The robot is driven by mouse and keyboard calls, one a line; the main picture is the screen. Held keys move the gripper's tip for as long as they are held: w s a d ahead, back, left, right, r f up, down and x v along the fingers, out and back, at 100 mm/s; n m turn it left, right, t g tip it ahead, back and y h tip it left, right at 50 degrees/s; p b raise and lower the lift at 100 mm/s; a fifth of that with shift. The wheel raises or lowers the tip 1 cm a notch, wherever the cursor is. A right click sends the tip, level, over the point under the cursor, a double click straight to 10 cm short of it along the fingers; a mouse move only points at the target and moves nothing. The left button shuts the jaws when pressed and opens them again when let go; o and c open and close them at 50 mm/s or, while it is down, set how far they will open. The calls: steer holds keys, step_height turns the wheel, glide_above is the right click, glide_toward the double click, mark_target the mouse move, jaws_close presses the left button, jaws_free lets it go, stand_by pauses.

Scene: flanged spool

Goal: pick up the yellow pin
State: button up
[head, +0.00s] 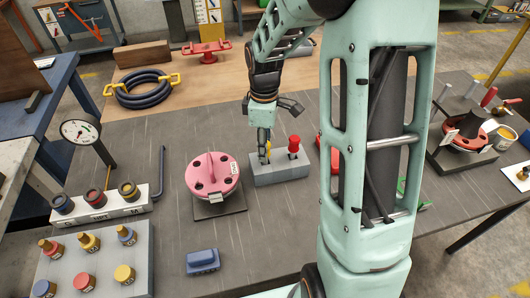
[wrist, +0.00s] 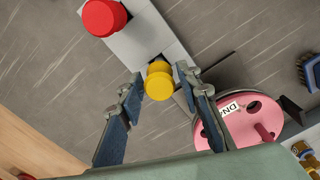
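The yellow pin (wrist: 158,84) stands in a grey block (wrist: 150,40). In the wrist view its round head lies between the two fingertips of my gripper (wrist: 159,80), which is open with one finger on each side. Small gaps seem to show beside the pin head. In the head view my gripper (head: 265,142) points down over the left part of the grey block (head: 282,172). Only a sliver of the yellow pin (head: 268,151) shows there; the fingers hide the rest. A red pin (head: 293,144) stands upright in the same block, to the right.
A pink flanged disc (head: 208,181) with holes sits on a dark plate just left of the block. A blue brush-like piece (head: 202,262) lies in front. A tray of coloured knobs (head: 100,268) and a dial gauge (head: 80,131) stand left. The table around the block's front is clear.

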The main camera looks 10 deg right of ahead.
jaws_close()
steer(key=shift+r, duration=0.1)
